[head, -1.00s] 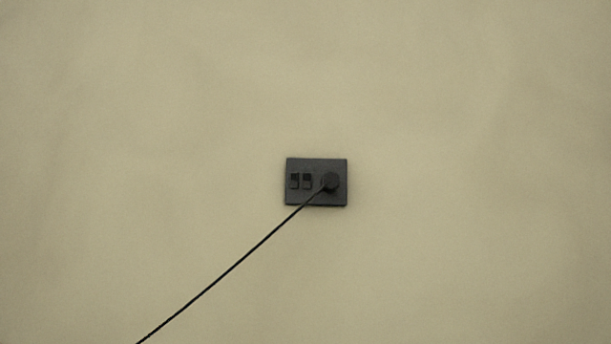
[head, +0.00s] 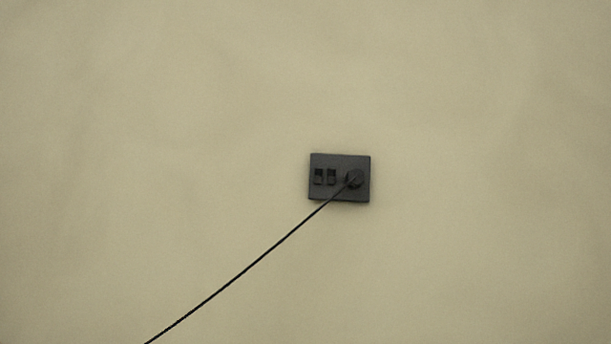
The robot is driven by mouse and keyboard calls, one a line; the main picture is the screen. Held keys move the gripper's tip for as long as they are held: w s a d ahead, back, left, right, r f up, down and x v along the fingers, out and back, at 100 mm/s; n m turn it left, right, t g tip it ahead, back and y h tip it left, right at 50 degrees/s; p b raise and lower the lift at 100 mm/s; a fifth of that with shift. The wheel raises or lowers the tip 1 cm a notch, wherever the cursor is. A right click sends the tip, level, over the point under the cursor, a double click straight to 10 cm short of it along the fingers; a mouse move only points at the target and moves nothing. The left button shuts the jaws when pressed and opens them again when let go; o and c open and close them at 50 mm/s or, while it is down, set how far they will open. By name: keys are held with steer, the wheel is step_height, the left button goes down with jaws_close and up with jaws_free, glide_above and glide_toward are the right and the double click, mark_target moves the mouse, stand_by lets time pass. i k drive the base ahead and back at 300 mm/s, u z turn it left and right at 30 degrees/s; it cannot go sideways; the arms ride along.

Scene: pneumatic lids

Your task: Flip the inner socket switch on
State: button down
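A dark grey socket plate (head: 340,192) is on the beige wall, a little right of the middle of the head view. It has two small black rocker switches side by side on its left half. The inner switch (head: 331,177) is the one nearer the plug; the outer switch (head: 318,177) is to its left. A round black plug (head: 355,178) sits on the right half of the plate. The rocker positions are too small to tell. My gripper is not in view.
A thin black cable (head: 240,271) runs from the plug down to the left and leaves at the bottom edge. It crosses the plate's lower part, below the switches. The wall (head: 480,90) around the plate is bare.

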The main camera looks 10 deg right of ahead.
mark_target(331, 172)
steer(key=u, duration=0.05)
steer(key=i, duration=1)
steer(key=z, duration=0.05)
